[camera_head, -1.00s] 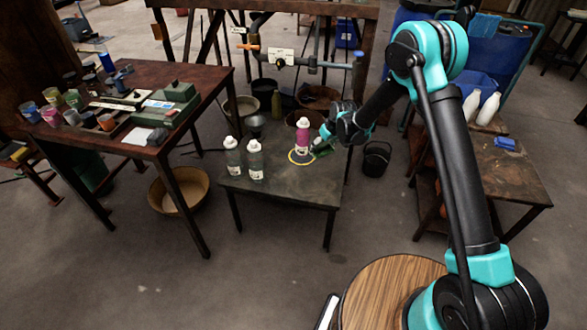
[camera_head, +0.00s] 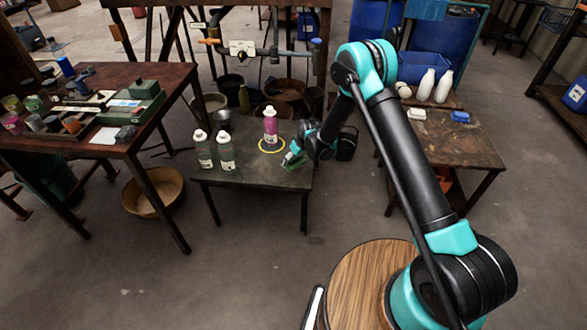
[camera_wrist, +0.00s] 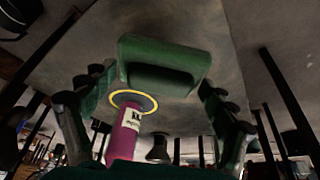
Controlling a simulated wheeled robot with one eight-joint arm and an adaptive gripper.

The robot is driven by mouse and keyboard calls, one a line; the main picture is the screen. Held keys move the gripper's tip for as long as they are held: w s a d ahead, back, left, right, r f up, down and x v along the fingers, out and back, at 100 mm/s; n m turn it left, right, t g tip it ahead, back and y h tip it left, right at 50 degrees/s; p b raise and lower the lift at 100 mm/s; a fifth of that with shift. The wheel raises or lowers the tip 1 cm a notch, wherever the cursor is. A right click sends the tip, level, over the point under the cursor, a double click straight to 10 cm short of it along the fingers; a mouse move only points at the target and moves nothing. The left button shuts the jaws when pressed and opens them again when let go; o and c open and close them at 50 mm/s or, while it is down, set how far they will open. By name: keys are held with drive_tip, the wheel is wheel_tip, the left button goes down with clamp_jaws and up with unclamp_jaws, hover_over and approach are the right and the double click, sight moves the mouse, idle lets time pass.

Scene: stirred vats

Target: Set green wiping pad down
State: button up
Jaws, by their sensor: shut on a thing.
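The green wiping pad (camera_head: 291,161) is in my gripper (camera_head: 294,154), low over the right side of the low dark table (camera_head: 245,180). The wrist view shows the pad (camera_wrist: 165,62) large, between the fingers of my gripper (camera_wrist: 160,95). I cannot tell whether the pad touches the tabletop. A pink bottle (camera_head: 270,128) stands upright at the yellow ring (camera_head: 272,151), left of my gripper. The pink bottle (camera_wrist: 125,135) and the ring (camera_wrist: 133,100) also show in the wrist view, beyond the pad.
Two clear bottles (camera_head: 214,152) with white caps stand on the low table's left part. Its front part is bare. A black bucket (camera_head: 347,143) is on the floor to the right. A side table (camera_head: 455,140) holds a blue pad (camera_head: 460,116) and a white one (camera_head: 417,114).

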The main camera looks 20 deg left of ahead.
sight(294, 174)
drive_tip(key=shift+f, duration=2.95)
drive_tip(key=shift+f, duration=0.1)
drive_tip(key=o, duration=1.1)
drive_tip(key=shift+o, duration=0.2)
drive_tip(key=v, duration=1.2)
drive_tip(key=shift+a, duration=0.1)
